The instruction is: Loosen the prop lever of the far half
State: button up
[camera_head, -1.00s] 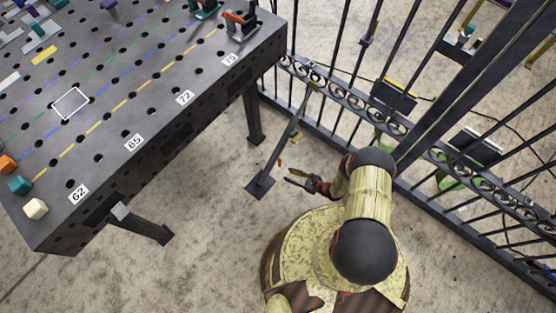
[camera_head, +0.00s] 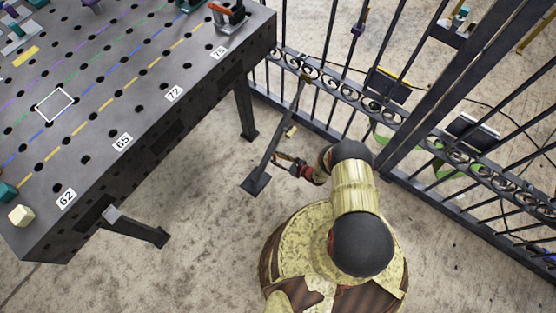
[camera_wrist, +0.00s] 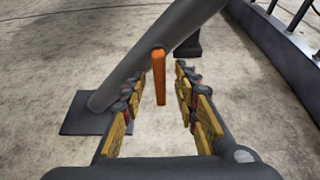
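The prop (camera_head: 275,140) is a dark slanted bar from the gate's scrollwork rail down to a square foot plate (camera_head: 256,184) on the floor. In the wrist view the prop's bar (camera_wrist: 140,75) crosses diagonally ahead, with its foot plate (camera_wrist: 85,112) at left. An orange lever (camera_wrist: 159,75) hangs down from a pivot on the bar. My gripper (camera_head: 279,159) is close to the lower part of the prop. In the wrist view my gripper (camera_wrist: 158,92) is open, and the lever appears in the gap between the fingers. Contact with it cannot be told.
The dark iron gate (camera_head: 350,95) runs along the right side. A perforated work table (camera_head: 140,100) with numbered labels stands at left, its legs (camera_head: 245,108) near the prop. Bare concrete floor (camera_head: 205,190) lies between table and prop.

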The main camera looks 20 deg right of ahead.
jog(key=shift+c, duration=0.2)
grip_shut()
dwell(0.7)
